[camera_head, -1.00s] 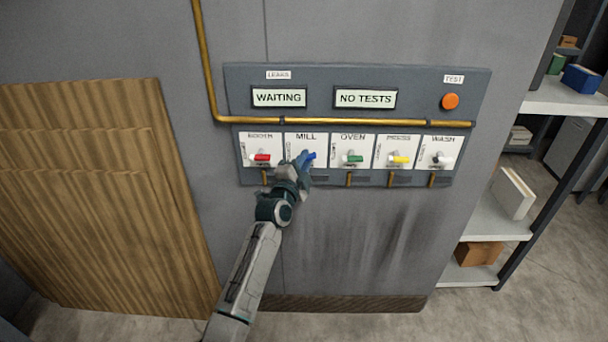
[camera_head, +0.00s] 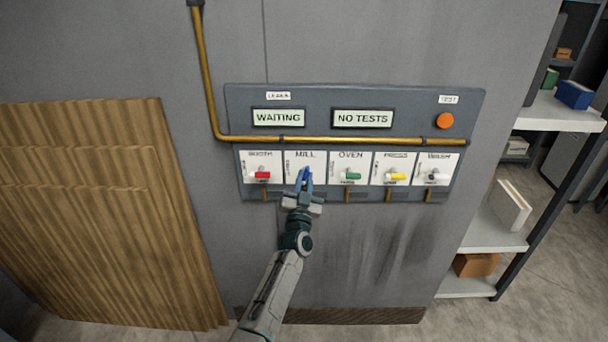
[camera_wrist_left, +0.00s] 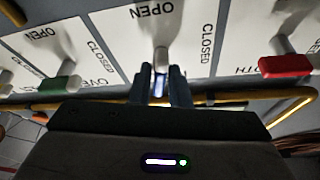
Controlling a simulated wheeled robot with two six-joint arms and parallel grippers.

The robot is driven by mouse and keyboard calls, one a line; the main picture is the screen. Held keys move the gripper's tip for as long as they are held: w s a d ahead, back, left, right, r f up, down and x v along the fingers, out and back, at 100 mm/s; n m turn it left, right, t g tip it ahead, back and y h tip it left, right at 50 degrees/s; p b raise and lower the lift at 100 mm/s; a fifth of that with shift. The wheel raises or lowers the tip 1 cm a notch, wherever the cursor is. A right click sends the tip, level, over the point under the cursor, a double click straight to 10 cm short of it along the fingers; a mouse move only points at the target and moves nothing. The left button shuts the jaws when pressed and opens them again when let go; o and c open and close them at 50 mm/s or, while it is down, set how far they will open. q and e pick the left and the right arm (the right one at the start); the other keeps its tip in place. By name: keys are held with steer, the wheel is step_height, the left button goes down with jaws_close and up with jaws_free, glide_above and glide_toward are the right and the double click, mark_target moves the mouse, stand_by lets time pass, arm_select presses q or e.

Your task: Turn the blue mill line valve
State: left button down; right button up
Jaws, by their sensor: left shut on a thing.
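The blue mill line valve (camera_head: 307,173) is on the white MILL plate (camera_head: 298,159), second from the left in the panel's row. My left gripper (camera_head: 305,177) comes up from below and is shut on the blue handle. In the left wrist view, the fingers (camera_wrist_left: 160,90) close around the handle below its pale stem (camera_wrist_left: 162,50). The handle is mostly hidden between the fingers, so its exact angle is hard to tell. The OPEN and CLOSED marks show on the plate behind. My right gripper is not in view.
The red booth handle (camera_head: 262,175) is left of the mill valve and the green oven handle (camera_head: 351,176) is right, both close by. A brass pipe (camera_head: 340,140) runs above the row. The displays read WAITING (camera_head: 278,118) and NO TESTS (camera_head: 362,118). Shelves stand at right.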

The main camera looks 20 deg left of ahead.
arm_select(q)
steer(key=n+y, duration=0.1)
steer(key=n, duration=0.2)
steer(key=shift+d+y, duration=0.1)
steer(key=shift+y, duration=0.2)
steer(key=shift+n+y, duration=0.4)
steer(key=shift+n, duration=0.3)
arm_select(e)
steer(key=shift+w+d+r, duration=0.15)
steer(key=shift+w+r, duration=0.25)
arm_select(q)
steer(key=shift+f, duration=0.1)
steer(key=c, duration=1.5)
jaws_free()
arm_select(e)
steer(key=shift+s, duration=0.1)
